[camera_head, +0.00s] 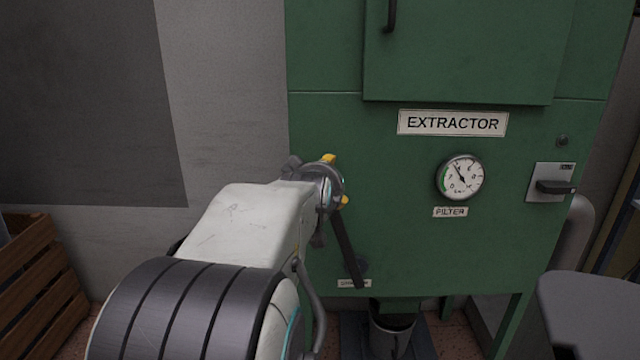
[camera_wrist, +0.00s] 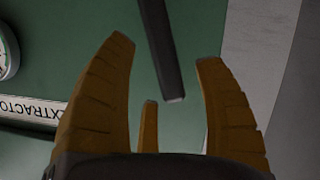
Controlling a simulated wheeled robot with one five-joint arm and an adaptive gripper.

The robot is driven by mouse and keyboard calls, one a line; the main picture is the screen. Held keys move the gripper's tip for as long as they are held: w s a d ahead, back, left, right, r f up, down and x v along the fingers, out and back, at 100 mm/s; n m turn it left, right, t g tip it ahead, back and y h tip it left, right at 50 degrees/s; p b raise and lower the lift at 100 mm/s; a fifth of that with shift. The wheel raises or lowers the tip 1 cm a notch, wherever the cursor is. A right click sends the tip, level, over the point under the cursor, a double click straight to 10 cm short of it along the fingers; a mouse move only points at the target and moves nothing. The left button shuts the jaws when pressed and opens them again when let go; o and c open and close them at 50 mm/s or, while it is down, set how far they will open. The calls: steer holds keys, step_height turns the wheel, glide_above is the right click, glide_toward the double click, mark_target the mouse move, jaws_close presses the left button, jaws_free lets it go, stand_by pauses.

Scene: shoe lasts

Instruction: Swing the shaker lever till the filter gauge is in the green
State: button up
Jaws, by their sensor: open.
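The shaker lever (camera_head: 347,248) is a dark flat bar on the green extractor's front. It leans up and left from a dark round pivot just above a small label. My gripper (camera_head: 337,179) is at its upper end, with yellow fingertips showing and the arm hiding part of it. In the wrist view, my gripper (camera_wrist: 165,48) is open, and the lever's free end (camera_wrist: 162,50) shows between its orange fingers, with gaps on both sides. The filter gauge (camera_head: 460,177) is round and white. Its needle points up and left; a green band lies along the dial's left edge.
The green extractor cabinet (camera_head: 420,245) has an EXTRACTOR sign (camera_head: 452,123) and a switch (camera_head: 555,187) at right. A bucket (camera_head: 391,333) stands below it. A wooden crate (camera_head: 38,275) is at left and a grey seat-like surface (camera_head: 590,310) at lower right. Bare wall lies left of the cabinet.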

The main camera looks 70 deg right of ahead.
steer(key=shift+x, duration=1.5)
steer(key=shift+a, duration=0.1)
steer(key=shift+c, duration=0.3)
steer(key=c, duration=1.2)
jaws_close()
